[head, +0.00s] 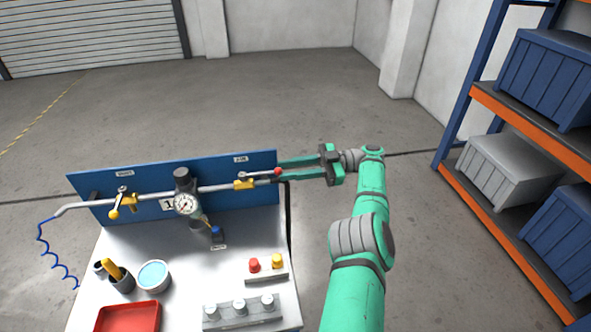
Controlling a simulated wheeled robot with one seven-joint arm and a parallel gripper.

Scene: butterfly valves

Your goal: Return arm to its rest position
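My gripper (281,171) is at the right end of the blue panel, reached by my green arm from the lower right. Its two green fingers point left and are spread apart, with the red-tipped end of the right valve's lever (277,171) near or between their tips. I cannot tell if they touch it. The right butterfly valve (244,184) has a yellow body, and its lever lies along the pipe. The left butterfly valve (128,203) is also yellow, with its lever across the pipe and a yellow tip hanging down.
The white table (185,275) holds a gauge (187,204), a red tray (128,317), a cup with a yellow-handled tool (121,281), a bowl (154,275), red and yellow buttons (265,265) and a grey knob block (240,312). A shelf with crates (510,170) stands right. Floor between is clear.

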